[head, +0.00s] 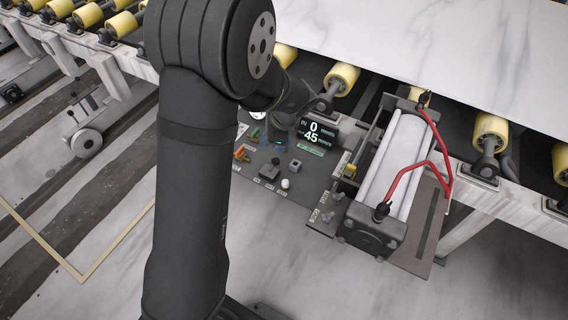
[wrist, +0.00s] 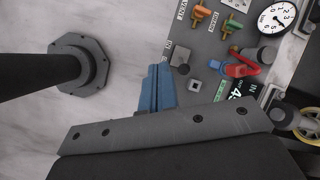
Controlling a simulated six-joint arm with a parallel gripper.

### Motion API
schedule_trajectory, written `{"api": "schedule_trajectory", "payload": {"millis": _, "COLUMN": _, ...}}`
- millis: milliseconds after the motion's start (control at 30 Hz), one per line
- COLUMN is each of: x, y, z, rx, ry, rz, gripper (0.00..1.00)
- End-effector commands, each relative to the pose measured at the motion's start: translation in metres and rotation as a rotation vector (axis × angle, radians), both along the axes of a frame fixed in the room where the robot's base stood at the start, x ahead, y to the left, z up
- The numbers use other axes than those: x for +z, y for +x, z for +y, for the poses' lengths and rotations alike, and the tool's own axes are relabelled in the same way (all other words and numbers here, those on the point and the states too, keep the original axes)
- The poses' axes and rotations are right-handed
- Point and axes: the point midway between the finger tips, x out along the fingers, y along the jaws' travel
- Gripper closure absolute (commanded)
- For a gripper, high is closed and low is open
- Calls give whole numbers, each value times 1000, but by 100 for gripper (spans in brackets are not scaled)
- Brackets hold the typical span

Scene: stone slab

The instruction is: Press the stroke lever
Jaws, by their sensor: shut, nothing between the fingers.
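The control panel (head: 262,187) stands in front of the conveyor and carries several small controls. Among them are a dark block-like control (head: 268,172), a white ball knob (head: 285,183) and a square grey button (head: 295,165). The labels are too small to read, so I cannot tell which control is the stroke lever. In the wrist view, my gripper (wrist: 157,78) has its blue fingers together, empty, over the panel's edge. They appear close to the dark control (wrist: 181,57) and left of the square button (wrist: 195,86). The white knob is not visible there. Contact cannot be told.
A red lever (wrist: 243,65), orange valve (wrist: 201,15), green valve (wrist: 232,27) and round gauge (wrist: 276,17) crowd the panel. A cylinder with red hose (head: 396,165) stands right.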

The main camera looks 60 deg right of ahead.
Motion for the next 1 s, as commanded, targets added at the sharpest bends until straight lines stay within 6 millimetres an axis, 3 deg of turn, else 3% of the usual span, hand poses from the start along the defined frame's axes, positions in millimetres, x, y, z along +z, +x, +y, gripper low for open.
{"api": "schedule_trajectory", "payload": {"millis": 233, "x": -64, "y": -57, "z": -46, "rx": -261, "ry": 121, "rz": -46, "gripper": 100}}
{"api": "schedule_trajectory", "payload": {"millis": 500, "x": -116, "y": -104, "z": -71, "rx": -464, "ry": 213, "rz": -89, "gripper": 100}}
{"api": "schedule_trajectory", "payload": {"millis": 700, "x": -130, "y": -117, "z": -76, "rx": -518, "ry": 237, "rz": -102, "gripper": 100}}
{"api": "schedule_trajectory", "payload": {"millis": 1000, "x": -130, "y": -118, "z": -76, "rx": -520, "ry": 238, "rz": -102, "gripper": 100}}
